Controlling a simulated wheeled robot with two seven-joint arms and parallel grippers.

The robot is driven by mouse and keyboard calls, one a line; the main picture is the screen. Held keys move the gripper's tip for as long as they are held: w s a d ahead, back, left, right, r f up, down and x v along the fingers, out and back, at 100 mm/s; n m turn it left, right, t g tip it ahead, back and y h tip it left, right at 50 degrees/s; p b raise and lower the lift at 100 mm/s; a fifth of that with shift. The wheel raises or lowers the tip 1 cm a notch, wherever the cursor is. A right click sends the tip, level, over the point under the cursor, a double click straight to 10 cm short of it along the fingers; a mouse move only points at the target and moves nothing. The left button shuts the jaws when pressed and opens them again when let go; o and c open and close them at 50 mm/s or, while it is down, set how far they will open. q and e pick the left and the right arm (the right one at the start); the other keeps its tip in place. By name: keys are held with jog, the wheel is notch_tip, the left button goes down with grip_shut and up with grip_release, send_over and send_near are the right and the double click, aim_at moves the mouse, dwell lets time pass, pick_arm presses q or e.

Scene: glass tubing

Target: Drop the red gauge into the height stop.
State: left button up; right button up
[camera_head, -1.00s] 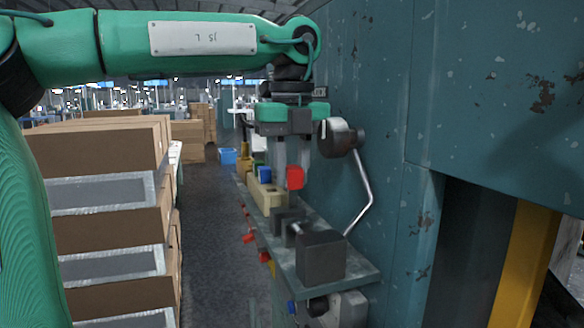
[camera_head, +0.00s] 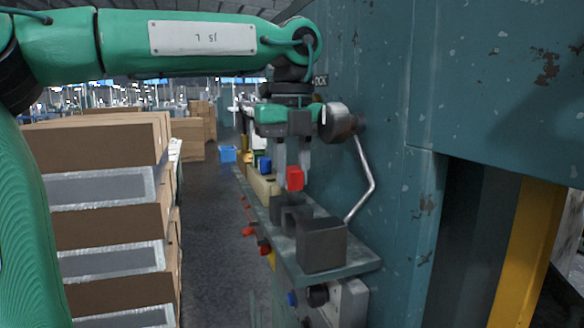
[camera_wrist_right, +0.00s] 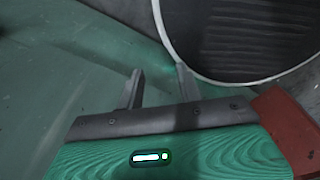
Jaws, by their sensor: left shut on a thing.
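My left gripper (camera_head: 293,160) is shut on the red gauge (camera_head: 295,179), a small red block at its fingertips. Dark grey blocks stand on the narrow shelf (camera_head: 350,262) below; they look like the height stop. The nearest, largest block (camera_head: 321,245) is in front of smaller ones (camera_head: 290,212). The gauge shows just above the smaller blocks; I cannot tell the exact gap or any opening in them. My right gripper (camera_wrist_right: 160,85) shows in the right wrist view, fingers apart with nothing between them.
A teal machine wall (camera_head: 385,170) with a crank handle (camera_head: 362,180) rises right of the shelf. A blue block (camera_head: 264,165) and a cream block (camera_head: 262,188) lie farther back. Stacked cartons (camera_head: 100,150) stand at left. The aisle floor (camera_head: 210,240) is clear.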

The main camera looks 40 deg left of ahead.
aim_at(292, 168)
pick_arm(q)
jog(key=shift+f+b, duration=0.85)
jog(key=shift+f, duration=0.35)
jog(key=o, duration=1)
jog(key=shift+o, duration=0.2)
jog(key=shift+r, duration=0.3)
notch_tip(292, 168, up, 13)
jog(key=b, duration=0.1)
